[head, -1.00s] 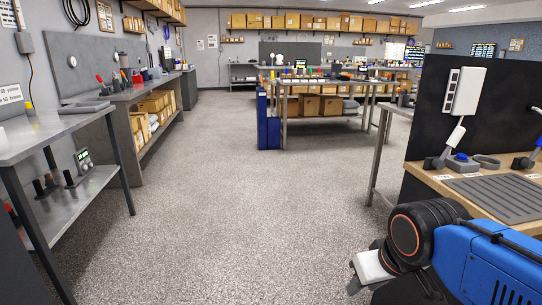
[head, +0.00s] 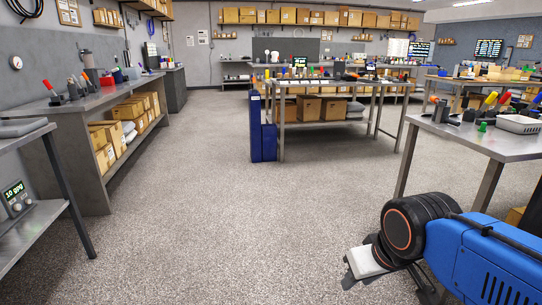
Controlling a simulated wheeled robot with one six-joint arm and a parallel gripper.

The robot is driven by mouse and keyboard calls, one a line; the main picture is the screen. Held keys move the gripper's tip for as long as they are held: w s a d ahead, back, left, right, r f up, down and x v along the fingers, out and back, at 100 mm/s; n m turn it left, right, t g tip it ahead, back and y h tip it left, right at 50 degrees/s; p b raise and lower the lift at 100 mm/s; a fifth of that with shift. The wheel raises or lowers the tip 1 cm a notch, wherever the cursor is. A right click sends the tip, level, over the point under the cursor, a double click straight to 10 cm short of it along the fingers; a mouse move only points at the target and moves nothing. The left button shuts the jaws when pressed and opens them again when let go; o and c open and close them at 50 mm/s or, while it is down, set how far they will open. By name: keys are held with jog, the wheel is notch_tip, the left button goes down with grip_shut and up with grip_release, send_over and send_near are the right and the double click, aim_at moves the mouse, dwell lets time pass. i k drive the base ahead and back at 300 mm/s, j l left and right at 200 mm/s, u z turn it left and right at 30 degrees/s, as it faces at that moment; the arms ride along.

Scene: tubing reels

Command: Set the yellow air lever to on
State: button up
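My gripper (head: 362,268) shows at the lower right, over bare floor and away from every bench. Its fingers are partly hidden by my wrist, and I cannot tell whether they are open. Small coloured items on the far middle bench are too small to make out.
The right metal bench (head: 470,141) and its legs stand close to my arm. A middle bench (head: 325,84) with blue panels at its left end (head: 256,130) is ahead. A long bench (head: 95,105) lines the left. The floor (head: 230,200) between is clear.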

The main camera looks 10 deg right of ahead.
aim_at(493, 94)
jog(key=i, duration=1.65)
jog(key=i+z, duration=0.2)
jog(key=i, duration=0.45)
jog(key=i+j+z, duration=0.2)
jog(key=i, duration=0.45)
jog(key=z, duration=2.2)
jog(key=j, duration=0.1)
